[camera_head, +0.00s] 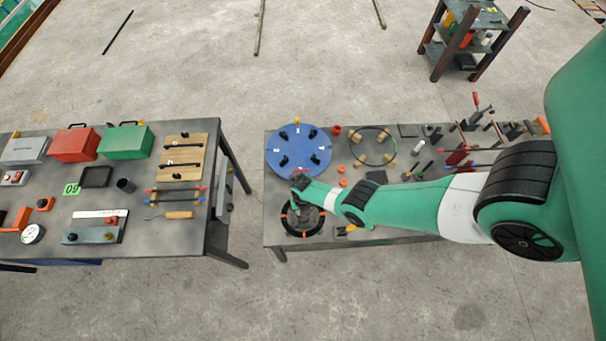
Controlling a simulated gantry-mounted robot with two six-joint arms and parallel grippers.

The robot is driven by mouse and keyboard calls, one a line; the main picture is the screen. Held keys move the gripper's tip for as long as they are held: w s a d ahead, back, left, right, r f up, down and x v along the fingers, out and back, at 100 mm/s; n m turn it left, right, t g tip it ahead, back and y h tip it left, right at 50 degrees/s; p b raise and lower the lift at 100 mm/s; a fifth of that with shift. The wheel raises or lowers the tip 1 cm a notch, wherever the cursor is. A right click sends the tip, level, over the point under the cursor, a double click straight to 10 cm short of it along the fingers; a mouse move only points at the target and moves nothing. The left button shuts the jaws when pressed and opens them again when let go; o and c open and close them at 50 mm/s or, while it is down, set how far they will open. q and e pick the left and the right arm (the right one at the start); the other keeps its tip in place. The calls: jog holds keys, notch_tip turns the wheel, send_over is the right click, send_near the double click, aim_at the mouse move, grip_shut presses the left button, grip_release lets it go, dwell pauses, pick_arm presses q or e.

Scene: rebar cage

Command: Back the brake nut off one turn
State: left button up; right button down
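A dark round fixture with orange marks (289,228) lies near the front left corner of the right table. It may carry the brake nut, but the nut itself is too small or hidden to make out. A green arm comes in from the right, and its gripper (297,199) is over the back part of this fixture, pointing down. The fingers are small and dark against the fixture, so I cannot tell whether they are open, shut or touching it. My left gripper does not show.
A blue disc with black knobs (299,168) stands right behind the gripper. A black ring with tan blocks (373,129) and several tools lie farther right. The left table (150,234) holds boxes and tools. A floor gap separates the tables.

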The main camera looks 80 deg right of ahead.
jog(key=shift+f+n, duration=0.1)
jog(key=shift+n, duration=1.8)
jog(key=c, duration=0.7)
grip_release()
jog(key=shift+o, duration=0.6)
